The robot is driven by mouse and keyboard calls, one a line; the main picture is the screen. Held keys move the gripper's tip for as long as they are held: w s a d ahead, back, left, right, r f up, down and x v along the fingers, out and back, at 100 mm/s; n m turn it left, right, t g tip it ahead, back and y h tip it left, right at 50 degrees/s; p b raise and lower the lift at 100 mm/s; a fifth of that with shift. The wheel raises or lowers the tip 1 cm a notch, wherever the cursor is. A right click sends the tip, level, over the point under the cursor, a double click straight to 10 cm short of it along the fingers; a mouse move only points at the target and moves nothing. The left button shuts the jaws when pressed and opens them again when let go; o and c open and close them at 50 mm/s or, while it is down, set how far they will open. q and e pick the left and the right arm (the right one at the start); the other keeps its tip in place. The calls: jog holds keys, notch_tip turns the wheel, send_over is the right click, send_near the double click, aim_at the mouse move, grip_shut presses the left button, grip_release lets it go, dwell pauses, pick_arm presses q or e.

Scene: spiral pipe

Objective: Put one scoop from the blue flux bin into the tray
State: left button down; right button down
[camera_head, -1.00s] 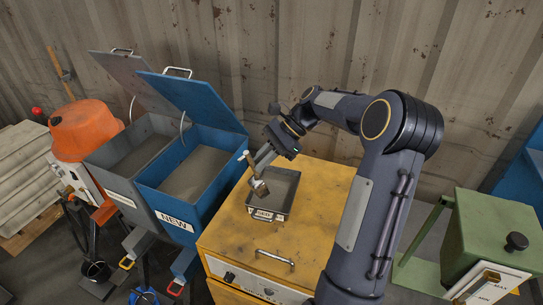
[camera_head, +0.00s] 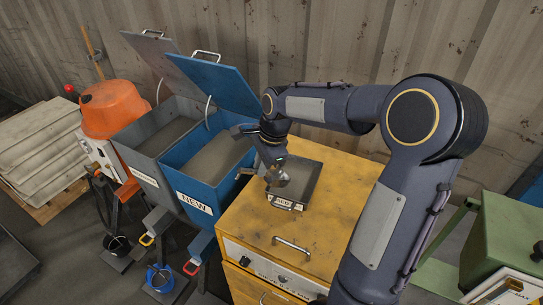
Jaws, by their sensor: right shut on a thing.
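The blue flux bin (camera_head: 196,187), labelled NEW, stands left of the yellow cabinet with its lid up and grey material (camera_head: 216,157) inside. The shallow grey metal tray (camera_head: 305,186) sits on the cabinet top. My right gripper (camera_head: 268,160) is shut on a small metal scoop (camera_head: 279,178). The scoop's bowl is over the left part of the tray in the picture. The gripper and arm hide part of the scoop and the tray's back left corner. I cannot tell whether the scoop holds anything. My left gripper is not in view.
A grey bin (camera_head: 146,165) with a raised lid stands left of the blue one. The yellow cabinet (camera_head: 262,222) has clear room in front of the tray. An orange machine (camera_head: 112,108) is at far left, a green one (camera_head: 505,240) at right.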

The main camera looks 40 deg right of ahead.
jog(key=shift+a+f+h, duration=0.25)
jog(key=shift+a+h, duration=0.1)
jog(key=shift+h, duration=0.15)
jog(key=shift+a+f+h, duration=0.1)
jog(key=shift+a+h, duration=0.2)
jog(key=shift+a, duration=0.05)
jog(key=a+h+b, duration=0.2)
jog(key=b, duration=0.1)
jog(key=a+h+b, duration=0.1)
jog(key=h, duration=0.1)
jog(key=shift+w+a+f+n+b, duration=0.2)
jog(key=shift+a+f+n+b, duration=0.15)
jog(key=shift+a+n, duration=0.05)
jog(key=shift+a+r+h, duration=0.1)
jog(key=shift+a+h, duration=0.1)
jog(key=shift+h, duration=0.3)
jog(key=shift+r, duration=0.2)
